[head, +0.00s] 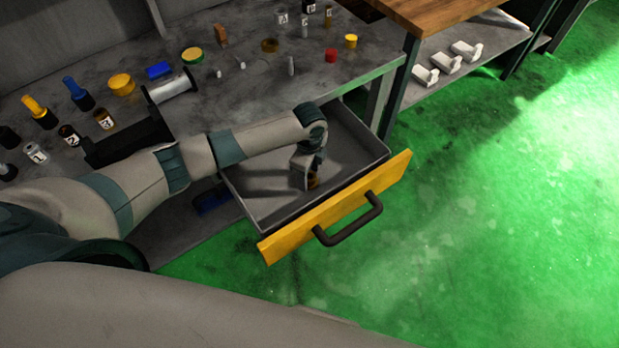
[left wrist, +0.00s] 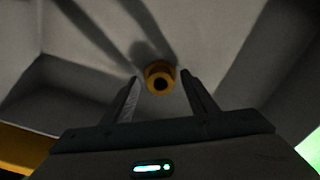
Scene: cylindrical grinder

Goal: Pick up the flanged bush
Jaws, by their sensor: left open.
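The flanged bush (left wrist: 160,76) is a small brass-coloured ring with a dark hole, lying on the floor of the open drawer. In the left wrist view it sits between and just past the two fingertips of my left gripper (left wrist: 162,82), with a gap on each side. In the head view the bush (head: 314,181) shows partly at the fingers of my left gripper (head: 310,179), which points down into the drawer. My left gripper is open and empty. My right gripper is not in view.
The grey drawer (head: 262,213) has a yellow front (head: 335,209) and a black handle (head: 350,221), and its walls surround my left gripper. The workbench (head: 255,90) above holds several small parts and bottles. Green floor (head: 480,250) lies clear to the right.

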